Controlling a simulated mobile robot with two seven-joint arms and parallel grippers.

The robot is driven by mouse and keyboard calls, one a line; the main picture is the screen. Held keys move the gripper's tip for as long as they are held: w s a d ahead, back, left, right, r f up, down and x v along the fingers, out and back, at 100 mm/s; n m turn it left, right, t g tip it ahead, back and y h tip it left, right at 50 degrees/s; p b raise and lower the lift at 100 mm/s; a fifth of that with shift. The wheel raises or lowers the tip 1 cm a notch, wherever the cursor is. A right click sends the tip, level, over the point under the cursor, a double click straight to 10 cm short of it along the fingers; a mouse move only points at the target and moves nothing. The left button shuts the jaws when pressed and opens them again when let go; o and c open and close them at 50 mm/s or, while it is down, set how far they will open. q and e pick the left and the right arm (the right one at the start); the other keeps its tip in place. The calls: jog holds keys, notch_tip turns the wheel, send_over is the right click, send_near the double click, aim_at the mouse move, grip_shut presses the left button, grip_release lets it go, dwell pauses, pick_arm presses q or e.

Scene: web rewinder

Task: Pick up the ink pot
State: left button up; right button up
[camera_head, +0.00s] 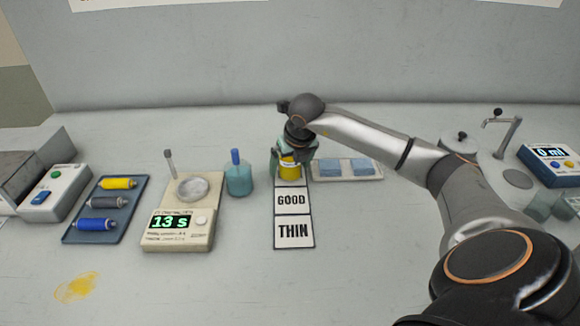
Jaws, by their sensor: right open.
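A small yellow pot (289,172), which looks like the ink pot, stands at the far end of the strip with cards reading GOOD (291,200) and THIN (293,232). My right gripper (291,163) is over the pot from above, its fingers open on the pot's left and right sides. The wrist hides the pot's top, and I cannot tell whether the fingers touch it. My left gripper is not in view.
Left of the pot are a teal bottle (239,178), a timer station reading 13 s (178,222) and a tray (110,230) of coloured rolls. Right are blue pads on a tray (347,178) and a tap (502,130). The front table is clear except for a yellow stain (75,288).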

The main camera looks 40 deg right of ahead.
jog(key=shift+r, duration=0.1)
jog(key=c, duration=1.5)
